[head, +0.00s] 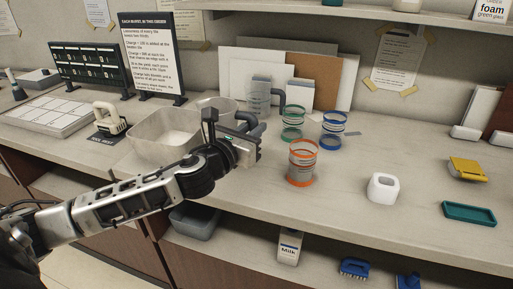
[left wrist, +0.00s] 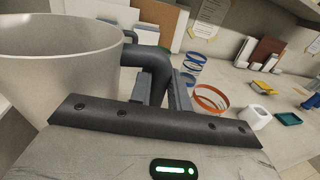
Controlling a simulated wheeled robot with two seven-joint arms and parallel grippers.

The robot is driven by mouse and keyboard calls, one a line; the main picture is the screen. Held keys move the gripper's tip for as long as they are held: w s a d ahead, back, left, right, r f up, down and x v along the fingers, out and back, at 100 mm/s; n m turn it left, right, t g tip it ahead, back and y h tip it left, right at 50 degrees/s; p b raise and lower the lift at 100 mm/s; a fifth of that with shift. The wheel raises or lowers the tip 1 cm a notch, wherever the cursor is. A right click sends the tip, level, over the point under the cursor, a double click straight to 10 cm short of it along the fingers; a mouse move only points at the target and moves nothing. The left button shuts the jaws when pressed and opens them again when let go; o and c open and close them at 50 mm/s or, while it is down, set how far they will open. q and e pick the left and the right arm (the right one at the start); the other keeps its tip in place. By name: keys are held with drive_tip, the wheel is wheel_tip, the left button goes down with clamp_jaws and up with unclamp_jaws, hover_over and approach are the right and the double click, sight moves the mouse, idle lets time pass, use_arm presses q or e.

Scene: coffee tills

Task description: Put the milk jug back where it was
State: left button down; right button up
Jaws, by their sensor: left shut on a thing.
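The milk jug is a translucent, pale grey vessel with a dark handle. It fills the left of the left wrist view (left wrist: 65,75), with its wide open rim upward. My left gripper (left wrist: 164,92) is shut on its dark handle. In the head view my left gripper (head: 247,138) is over the counter, and the jug (head: 226,106) is partly hidden behind it. I cannot tell whether the jug's base touches the counter. My right gripper is out of view.
A translucent tub (head: 160,135) stands left of my gripper. A clear jug with a dark handle (head: 258,98) stands behind. Orange (head: 301,163), green (head: 292,124) and blue (head: 332,131) ringed stacks stand right. A white cup (head: 382,188) is farther right, with free counter between.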

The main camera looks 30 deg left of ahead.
use_arm(q)
drive_tip(key=shift+w+a+f+b, duration=0.15)
drive_tip(key=shift+w+f, duration=0.35)
drive_tip(key=shift+f, duration=0.65)
drive_tip(key=shift+w+a+f+b, duration=0.1)
drive_tip(key=shift+w+f+b, duration=0.3)
drive_tip(key=shift+f, duration=0.7)
drive_tip(key=shift+w+a+f+b, duration=0.1)
drive_tip(key=shift+w+f, duration=0.5)
drive_tip(key=shift+f, duration=0.55)
drive_tip(key=c, duration=1.3)
unclamp_jaws()
drive_tip(key=shift+f, duration=0.15)
drive_tip(key=shift+r, duration=0.25)
drive_tip(key=s, duration=0.5)
drive_tip(key=s+b, duration=0.1)
drive_tip(key=s, duration=0.5)
drive_tip(key=shift+d+f, duration=0.15)
drive_tip(key=shift+s, duration=0.55)
